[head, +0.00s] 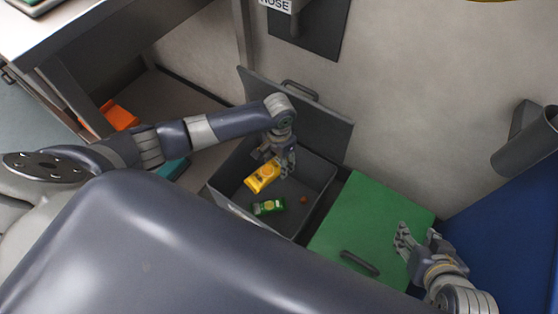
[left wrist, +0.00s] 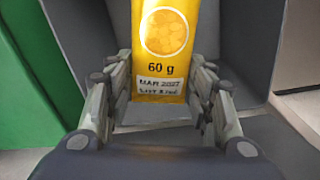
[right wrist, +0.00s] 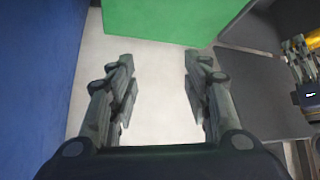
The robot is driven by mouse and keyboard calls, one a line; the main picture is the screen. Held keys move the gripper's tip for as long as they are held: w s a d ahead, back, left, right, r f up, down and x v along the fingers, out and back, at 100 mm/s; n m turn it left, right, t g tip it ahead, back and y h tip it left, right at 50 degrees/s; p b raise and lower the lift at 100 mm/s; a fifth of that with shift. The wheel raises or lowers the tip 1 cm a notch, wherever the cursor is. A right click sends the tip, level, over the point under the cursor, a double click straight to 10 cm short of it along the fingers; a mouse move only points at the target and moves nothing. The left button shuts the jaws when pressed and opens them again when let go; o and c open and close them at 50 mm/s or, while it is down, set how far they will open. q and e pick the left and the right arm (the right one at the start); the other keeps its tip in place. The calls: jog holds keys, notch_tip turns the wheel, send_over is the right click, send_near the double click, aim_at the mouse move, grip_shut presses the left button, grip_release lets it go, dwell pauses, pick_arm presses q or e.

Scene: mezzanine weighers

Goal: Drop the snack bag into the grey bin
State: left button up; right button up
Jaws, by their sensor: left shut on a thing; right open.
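The yellow snack bag (head: 262,177) is held by my left gripper (head: 284,168) over the open grey bin (head: 318,183). In the left wrist view the bag (left wrist: 163,75) shows "60 g" and a date label, with the left gripper's fingers (left wrist: 160,105) shut on its end. The grey bin's lid (head: 300,110) stands raised against the wall. My right gripper (head: 405,240) is open and empty above the green bin's closed lid (head: 365,220); its open fingers also show in the right wrist view (right wrist: 158,85).
A green packet (head: 268,207) and a small brown round item (head: 303,199) lie in the grey bin. A blue panel (head: 510,235) stands at the right. A metal table (head: 95,40) is at the upper left, with an orange object (head: 120,117) below it.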

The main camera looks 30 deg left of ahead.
pick_arm(q)
jog(key=shift+f+b, duration=0.8)
jog(key=shift+b, duration=0.15)
jog(key=shift+f+b, duration=0.75)
jog(key=shift+b, duration=0.2)
pick_arm(e)
jog(key=w+a+r+t+y, duration=0.1)
jog(key=w+r+t, duration=0.3)
jog(key=r, duration=0.4)
jog(key=w+a+r+t+y, duration=0.2)
jog(key=w+r+t, duration=0.3)
jog(key=r, duration=0.3)
jog(key=shift+w+a+n+t, duration=0.2)
jog(key=shift+a+n+t, duration=0.1)
jog(key=shift+a+t, duration=0.5)
jog(key=shift+a+r, duration=0.1)
pick_arm(q)
jog(key=o, duration=1.1)
notch_tip(320, 180, up, 12)
jog(key=shift+f, duration=0.1)
